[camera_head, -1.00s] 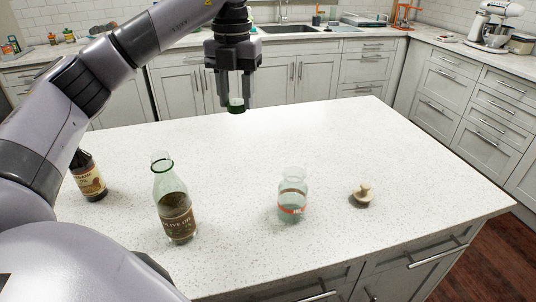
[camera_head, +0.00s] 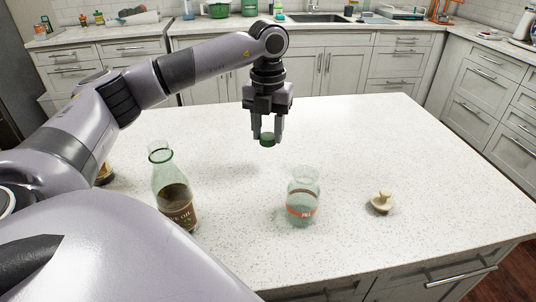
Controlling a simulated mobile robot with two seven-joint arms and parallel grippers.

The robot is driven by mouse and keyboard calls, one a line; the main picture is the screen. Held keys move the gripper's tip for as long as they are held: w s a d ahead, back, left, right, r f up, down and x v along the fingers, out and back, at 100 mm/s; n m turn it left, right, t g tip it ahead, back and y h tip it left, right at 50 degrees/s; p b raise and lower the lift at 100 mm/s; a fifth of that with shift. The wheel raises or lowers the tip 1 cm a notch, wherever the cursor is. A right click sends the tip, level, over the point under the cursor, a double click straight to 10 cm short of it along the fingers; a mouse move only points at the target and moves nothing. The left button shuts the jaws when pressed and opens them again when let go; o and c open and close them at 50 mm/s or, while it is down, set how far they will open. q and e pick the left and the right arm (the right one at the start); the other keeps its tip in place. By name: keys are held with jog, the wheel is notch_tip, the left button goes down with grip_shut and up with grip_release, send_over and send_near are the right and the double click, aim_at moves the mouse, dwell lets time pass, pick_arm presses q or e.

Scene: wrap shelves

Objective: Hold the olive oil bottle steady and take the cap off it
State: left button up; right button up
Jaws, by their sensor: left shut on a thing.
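The olive oil bottle (camera_head: 174,197) stands upright on the island at the left, with clear green glass, a brown label and dark liquid low inside. Its neck is open at the top, with no cap on it. My left gripper (camera_head: 267,138) is shut on a green cap (camera_head: 267,141) and holds it above the countertop, to the right of the bottle and apart from it. My right gripper is not in view.
A clear jar (camera_head: 302,196) with a red-banded label stands on the white countertop (camera_head: 350,135). A beige stopper (camera_head: 381,201) lies to its right. A dark bottle (camera_head: 105,172) is mostly hidden behind my left arm. The island's middle and back are clear.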

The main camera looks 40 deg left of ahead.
aim_at(268, 166)
pick_arm(q)
jog(key=shift+f, duration=3.5)
jog(key=shift+f, duration=0.15)
jog(key=o, duration=1.2)
jog(key=shift+c, duration=0.2)
notch_tip(268, 166, up, 12)
jog(key=shift+r, duration=0.2)
